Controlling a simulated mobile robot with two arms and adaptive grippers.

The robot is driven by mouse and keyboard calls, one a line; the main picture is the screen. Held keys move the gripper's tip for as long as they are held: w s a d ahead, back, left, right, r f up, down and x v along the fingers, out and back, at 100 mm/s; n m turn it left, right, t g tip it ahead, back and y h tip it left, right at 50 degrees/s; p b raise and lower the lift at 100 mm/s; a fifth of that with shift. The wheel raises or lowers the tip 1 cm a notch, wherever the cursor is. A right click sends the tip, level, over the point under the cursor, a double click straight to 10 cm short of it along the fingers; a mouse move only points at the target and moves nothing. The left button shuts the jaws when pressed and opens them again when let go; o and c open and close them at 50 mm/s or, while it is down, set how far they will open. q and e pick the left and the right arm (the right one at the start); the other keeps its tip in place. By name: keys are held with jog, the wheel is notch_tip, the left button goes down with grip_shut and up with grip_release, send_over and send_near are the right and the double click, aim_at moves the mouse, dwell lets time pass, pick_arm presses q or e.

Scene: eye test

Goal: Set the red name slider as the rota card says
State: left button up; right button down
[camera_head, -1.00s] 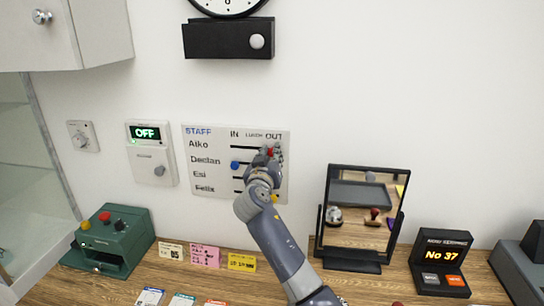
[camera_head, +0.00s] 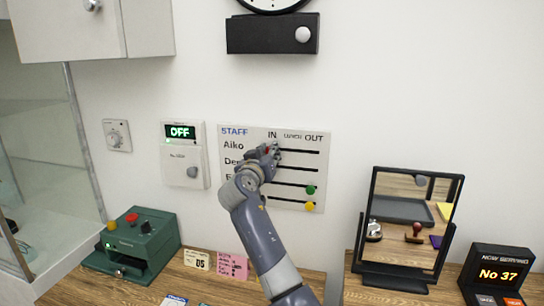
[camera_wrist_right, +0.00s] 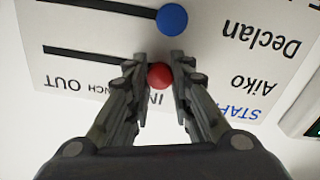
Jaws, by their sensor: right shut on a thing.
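The white staff board (camera_head: 235,199) on the wall has rows for Aiko, Declan, Esi and Felix, and columns IN, LUNCH and OUT. My right gripper (camera_head: 266,151) is shut on the red slider knob (camera_wrist_right: 159,76) in the Aiko row, at the IN end of its slot. The blue knob (camera_wrist_right: 172,18) is at the IN end of the Declan row; my arm hides it in the head view. The green knob (camera_head: 310,189) and yellow knob (camera_head: 310,207) sit under OUT. I cannot tell which card is the rota card. My left gripper is not in view.
A white card (camera_head: 196,260) and a pink card (camera_head: 232,266) stand on the wooden counter; their small writing is unreadable. A green box with buttons (camera_head: 135,244) is left, a framed mirror (camera_head: 415,203) right. An OFF panel (camera_head: 186,154) is beside the board.

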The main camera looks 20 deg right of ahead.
jog(key=c, duration=1.7)
grip_release()
jog(key=shift+a+r, duration=0.1)
jog(key=shift+r, duration=0.1)
jog(key=o, duration=0.3)
jog(key=shift+w+a, duration=0.1)
jog(key=shift+w+a+f, duration=0.1)
jog(key=shift+a, duration=0.05)
jog(key=v, duration=1.2)
jog(key=shift+a+f, duration=0.1)
